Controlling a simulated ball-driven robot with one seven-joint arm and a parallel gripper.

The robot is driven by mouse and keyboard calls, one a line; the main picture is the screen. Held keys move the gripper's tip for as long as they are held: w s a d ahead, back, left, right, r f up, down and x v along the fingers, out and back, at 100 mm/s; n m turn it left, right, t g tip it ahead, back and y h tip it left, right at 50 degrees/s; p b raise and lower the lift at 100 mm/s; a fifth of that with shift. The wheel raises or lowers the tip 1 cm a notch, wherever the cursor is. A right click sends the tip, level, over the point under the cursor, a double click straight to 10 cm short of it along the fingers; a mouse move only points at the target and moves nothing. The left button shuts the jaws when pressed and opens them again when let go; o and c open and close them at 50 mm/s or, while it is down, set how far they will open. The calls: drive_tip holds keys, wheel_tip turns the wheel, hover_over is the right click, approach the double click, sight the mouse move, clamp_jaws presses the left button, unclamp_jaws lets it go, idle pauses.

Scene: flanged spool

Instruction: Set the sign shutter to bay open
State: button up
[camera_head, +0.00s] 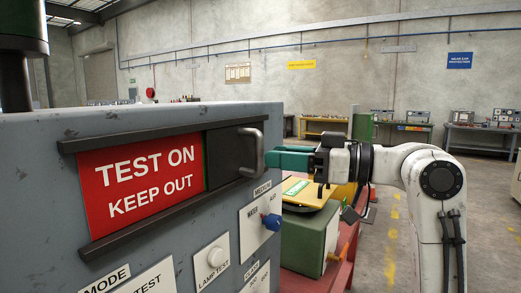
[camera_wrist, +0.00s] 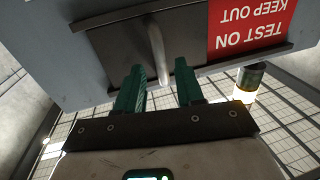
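The sign shutter (camera_head: 228,153) is a dark sliding panel at the right end of a black-railed frame on the grey cabinet. Left of it a red sign (camera_head: 140,183) reads "TEST ON KEEP OUT". The shutter carries an upright grey bar handle (camera_head: 259,152). In the wrist view, the shutter (camera_wrist: 120,42), its handle (camera_wrist: 158,52) and the red sign (camera_wrist: 248,22) appear upside down. My gripper (camera_head: 268,159) has green fingers and is close to the handle. In the wrist view my gripper (camera_wrist: 160,84) is open, with the handle lined up between its fingers; contact is not visible.
Below the shutter, the cabinet face (camera_head: 150,245) holds a blue knob (camera_head: 271,222) and a white lamp-test button (camera_head: 211,256). A green box (camera_head: 308,235) with a yellow top stands right of the cabinet, below my gripper. Workbenches stand far back.

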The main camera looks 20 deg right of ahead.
sight(260, 164)
drive_tip(key=shift+p+x, duration=0.4)
drive_tip(key=shift+x, duration=1.95)
clamp_jaws()
